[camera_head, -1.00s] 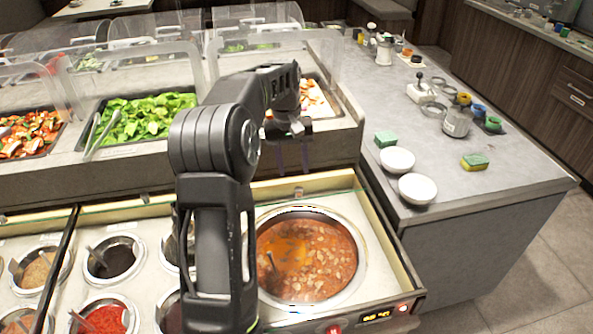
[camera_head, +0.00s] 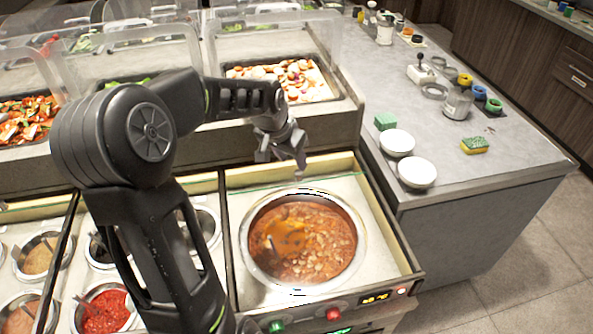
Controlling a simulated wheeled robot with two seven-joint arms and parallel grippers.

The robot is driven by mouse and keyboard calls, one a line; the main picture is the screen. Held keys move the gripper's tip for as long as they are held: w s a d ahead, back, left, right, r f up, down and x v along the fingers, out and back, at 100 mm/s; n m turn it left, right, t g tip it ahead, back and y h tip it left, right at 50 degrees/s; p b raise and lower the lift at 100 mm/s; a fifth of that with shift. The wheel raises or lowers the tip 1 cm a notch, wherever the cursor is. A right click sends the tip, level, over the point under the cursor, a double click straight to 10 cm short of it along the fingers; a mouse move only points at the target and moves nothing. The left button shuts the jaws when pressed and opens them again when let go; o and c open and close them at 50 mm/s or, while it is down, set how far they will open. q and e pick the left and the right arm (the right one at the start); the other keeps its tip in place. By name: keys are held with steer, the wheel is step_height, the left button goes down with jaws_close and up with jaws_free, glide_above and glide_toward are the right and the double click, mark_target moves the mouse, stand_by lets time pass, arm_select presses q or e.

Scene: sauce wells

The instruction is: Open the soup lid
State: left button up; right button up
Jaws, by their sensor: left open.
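The soup pot (camera_head: 246,262) is a round steel well set in the counter, full of orange-red soup (camera_head: 310,255) with pale pieces. Dark and white streaks show at the far and near edges of its rim. The soup shows clearly, and I cannot tell whether a clear lid lies over it. My left gripper (camera_head: 282,164) is open and empty, its fingers apart, pointing down above the counter just behind the pot's far rim. It appears apart from the pot. My right gripper is not in view.
Sauce wells, one with red sauce (camera_head: 105,312), lie left of the pot, partly behind my left arm. Clear-shielded food trays (camera_head: 335,92) stand behind. Two white bowls (camera_head: 397,142), sponges (camera_head: 474,146) and jars (camera_head: 457,104) sit on the grey side counter.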

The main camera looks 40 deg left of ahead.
mark_target(298, 172)
arm_select(q)
steer(key=shift+p+x, duration=0.6)
steer(key=shift+x, duration=3.35)
steer(key=shift+c, duration=0.2)
jaws_close()
